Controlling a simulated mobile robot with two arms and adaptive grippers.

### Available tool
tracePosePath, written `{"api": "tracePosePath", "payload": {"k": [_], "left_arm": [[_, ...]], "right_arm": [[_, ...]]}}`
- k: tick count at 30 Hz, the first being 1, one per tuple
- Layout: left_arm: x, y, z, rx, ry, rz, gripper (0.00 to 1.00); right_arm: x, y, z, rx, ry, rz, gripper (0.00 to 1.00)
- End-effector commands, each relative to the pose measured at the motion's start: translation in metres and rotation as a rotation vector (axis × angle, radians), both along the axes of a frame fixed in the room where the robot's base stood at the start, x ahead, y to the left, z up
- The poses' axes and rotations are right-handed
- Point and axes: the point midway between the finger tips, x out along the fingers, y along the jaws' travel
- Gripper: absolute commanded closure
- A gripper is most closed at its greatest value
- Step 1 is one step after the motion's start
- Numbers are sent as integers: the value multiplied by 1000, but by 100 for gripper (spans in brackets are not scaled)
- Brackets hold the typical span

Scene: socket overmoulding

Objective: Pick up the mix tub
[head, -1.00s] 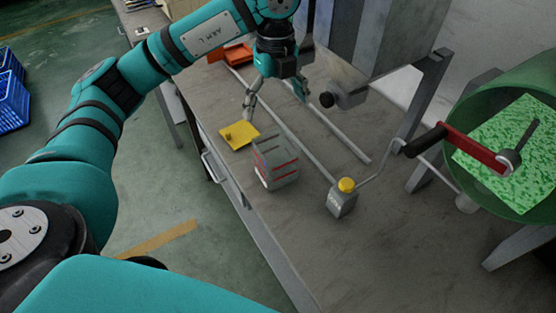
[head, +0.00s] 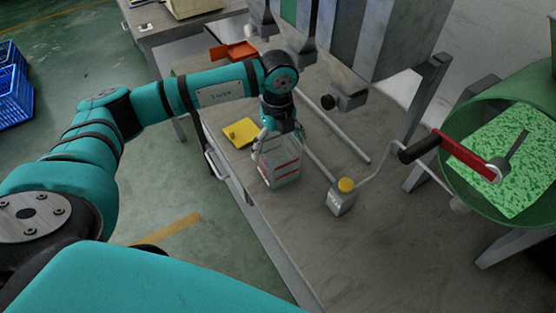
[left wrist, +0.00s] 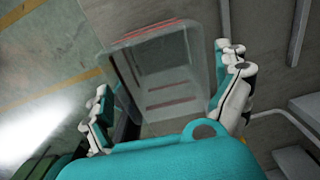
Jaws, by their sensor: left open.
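The mix tub (head: 281,174) is a translucent grey tub with red lines on its side. It stands upright on the grey bench near its front edge. My left gripper (head: 279,137) is directly above it, pointing down, open, with its fingers at the tub's upper part. In the left wrist view the tub (left wrist: 160,70) lies between the two spread fingers of my left gripper (left wrist: 168,98). I cannot tell whether a finger touches it. The view from above shows the tub's inside as empty. My right gripper is not in view.
Grey hoppers (head: 372,45) hang behind. A green drum (head: 480,193) with a red crank handle is at right. The near bench is clear.

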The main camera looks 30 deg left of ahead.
Motion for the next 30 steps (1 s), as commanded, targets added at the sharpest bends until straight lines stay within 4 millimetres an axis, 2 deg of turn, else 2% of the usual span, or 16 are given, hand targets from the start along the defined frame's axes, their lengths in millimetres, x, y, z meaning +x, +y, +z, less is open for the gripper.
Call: {"api": "tracePosePath", "payload": {"k": [5, 20, 30], "left_arm": [[0, 0, -1, -1, -1, -1, 0], [0, 0, 0, -1, -1, -1, 63], [1, 0, 4, -1, -2, 0, 63]], "right_arm": [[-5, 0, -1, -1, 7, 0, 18], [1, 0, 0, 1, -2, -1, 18], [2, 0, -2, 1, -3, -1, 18]]}}
